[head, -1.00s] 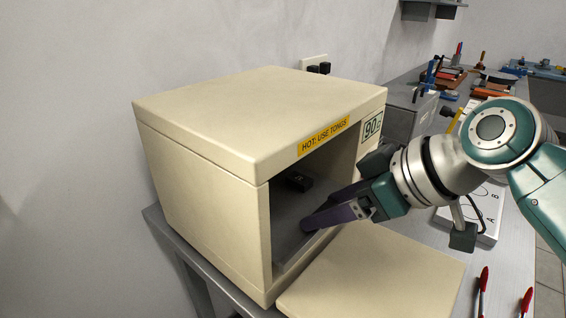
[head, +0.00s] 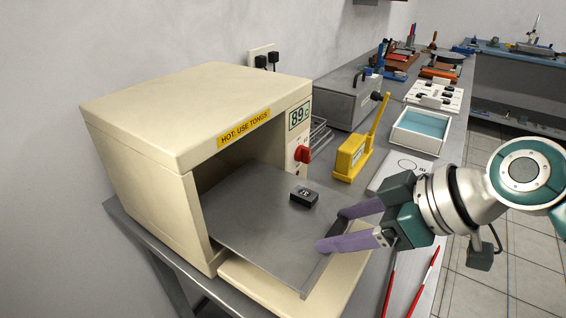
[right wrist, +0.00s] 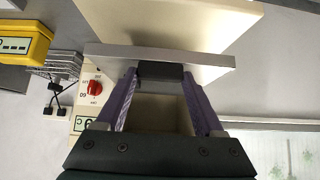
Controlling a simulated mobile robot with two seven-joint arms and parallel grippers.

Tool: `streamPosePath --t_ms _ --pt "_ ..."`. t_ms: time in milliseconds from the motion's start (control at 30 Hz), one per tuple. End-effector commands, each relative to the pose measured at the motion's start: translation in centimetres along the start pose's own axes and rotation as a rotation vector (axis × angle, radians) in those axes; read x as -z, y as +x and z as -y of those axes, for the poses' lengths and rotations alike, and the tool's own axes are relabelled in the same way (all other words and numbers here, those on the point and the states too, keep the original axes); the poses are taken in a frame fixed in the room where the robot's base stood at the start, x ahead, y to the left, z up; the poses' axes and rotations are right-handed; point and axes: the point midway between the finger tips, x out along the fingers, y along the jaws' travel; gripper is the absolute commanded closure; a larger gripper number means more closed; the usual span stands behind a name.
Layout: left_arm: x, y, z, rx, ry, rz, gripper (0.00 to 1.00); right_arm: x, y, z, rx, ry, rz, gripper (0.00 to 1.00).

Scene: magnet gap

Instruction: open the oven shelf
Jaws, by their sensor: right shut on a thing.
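The cream oven (head: 190,130) stands on the bench with its door (head: 240,288) folded down in front. The grey oven shelf (head: 250,215) is slid far out over the door, its back part still inside the oven. A small dark block (head: 304,196) lies on the shelf near its right edge. My right gripper (head: 332,230) is at the shelf's front edge, its purple fingers shut on the dark handle (right wrist: 160,73), which shows between the fingers in the right wrist view. My left gripper is not in view.
A yellow device (head: 350,158), a white tray with a blue inside (head: 418,131) and a grey box (head: 338,98) stand to the right of the oven.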

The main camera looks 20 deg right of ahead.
Motion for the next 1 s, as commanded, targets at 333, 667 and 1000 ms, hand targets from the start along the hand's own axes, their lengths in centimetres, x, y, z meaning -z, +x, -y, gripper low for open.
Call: streamPosePath --t_ms 333,667,1000 --pt "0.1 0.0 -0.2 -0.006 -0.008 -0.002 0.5 0.0 0.0 0.0 0.0 -0.002 -0.001 0.2" --pt "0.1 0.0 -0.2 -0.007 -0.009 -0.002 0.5 0.0 0.0 0.0 0.0 -0.001 -0.001 0.0" --pt "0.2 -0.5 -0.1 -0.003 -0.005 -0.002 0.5 0.0 -3.1 0.0 -0.002 -0.006 0.002 0.0"
